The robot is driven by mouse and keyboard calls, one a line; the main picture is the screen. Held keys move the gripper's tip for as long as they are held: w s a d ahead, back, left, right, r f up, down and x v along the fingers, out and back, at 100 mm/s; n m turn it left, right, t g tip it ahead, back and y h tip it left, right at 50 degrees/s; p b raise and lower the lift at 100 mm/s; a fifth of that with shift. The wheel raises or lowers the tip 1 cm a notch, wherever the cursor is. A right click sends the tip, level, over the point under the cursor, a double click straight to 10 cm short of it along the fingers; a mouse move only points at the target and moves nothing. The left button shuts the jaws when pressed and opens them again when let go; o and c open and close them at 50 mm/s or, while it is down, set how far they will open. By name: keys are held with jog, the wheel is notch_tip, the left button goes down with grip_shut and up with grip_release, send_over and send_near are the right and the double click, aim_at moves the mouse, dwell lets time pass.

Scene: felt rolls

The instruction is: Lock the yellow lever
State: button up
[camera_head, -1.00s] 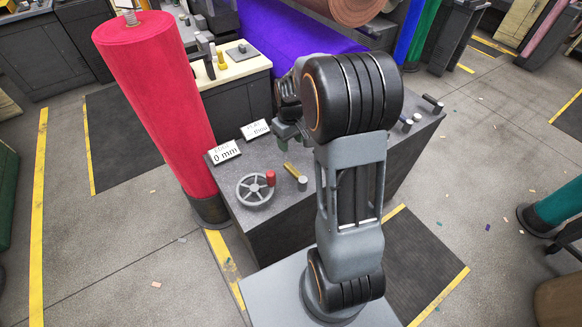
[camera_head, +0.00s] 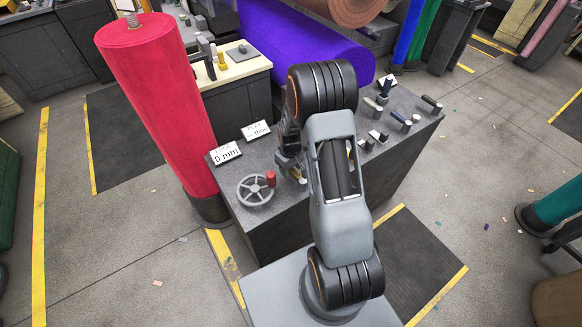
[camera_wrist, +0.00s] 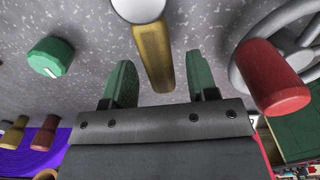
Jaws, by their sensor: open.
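The yellow lever (camera_wrist: 154,55) shows in the wrist view as a short bar on the grey speckled panel, with a pale round end (camera_wrist: 138,8) at its top. My gripper (camera_wrist: 162,82) is open, its two green fingers on either side of the lever's lower part in the picture. I cannot tell whether either finger touches it. In the head view my gripper (camera_head: 290,163) hangs low over the panel just right of the handwheel and hides most of the lever.
A grey handwheel (camera_head: 255,190) with a red knob (camera_wrist: 272,80) stands close to my right finger in the wrist view. A green dial (camera_wrist: 50,57) is on the left. A red felt roll (camera_head: 160,100) rises at the left.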

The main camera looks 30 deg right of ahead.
grip_shut()
dwell(0.6)
